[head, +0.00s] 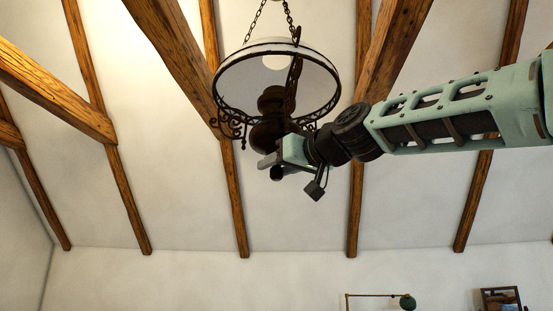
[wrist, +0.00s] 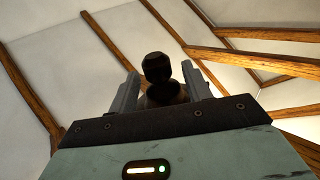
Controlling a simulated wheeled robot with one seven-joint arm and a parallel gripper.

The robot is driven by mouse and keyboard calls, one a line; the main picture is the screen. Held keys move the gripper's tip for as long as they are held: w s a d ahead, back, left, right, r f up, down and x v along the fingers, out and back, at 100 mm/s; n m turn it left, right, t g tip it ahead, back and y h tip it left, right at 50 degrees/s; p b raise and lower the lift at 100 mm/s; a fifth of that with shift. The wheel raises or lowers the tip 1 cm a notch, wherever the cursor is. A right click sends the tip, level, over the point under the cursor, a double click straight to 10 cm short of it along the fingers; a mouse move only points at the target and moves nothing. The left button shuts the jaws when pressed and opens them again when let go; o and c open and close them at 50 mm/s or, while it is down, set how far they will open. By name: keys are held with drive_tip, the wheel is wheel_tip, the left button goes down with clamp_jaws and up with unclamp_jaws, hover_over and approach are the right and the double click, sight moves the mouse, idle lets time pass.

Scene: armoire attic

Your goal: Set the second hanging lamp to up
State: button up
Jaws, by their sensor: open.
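The hanging lamp (head: 268,131) hangs on chains in the upper middle of the head view. It has a wide pale shade with a dark rim and a dark ornate body below. My gripper (head: 268,162) is at the lower part of that body, at its lower right. In the wrist view my gripper (wrist: 158,85) has its two fingers apart, with a dark rounded knob (wrist: 157,67) of the lamp between them. I cannot tell whether the fingers touch it. No other hanging lamp is in view.
Wooden beams (head: 60,95) cross the sloping white ceiling around the lamp. A green lamp (head: 407,302) on a brass arm and a framed picture or mirror (head: 501,299) show low at the right. The space below the hanging lamp looks clear.

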drive_tip(key=shift+w+a, duration=0.25)
drive_tip(key=shift+w, duration=0.1)
drive_tip(key=shift+c, duration=0.3)
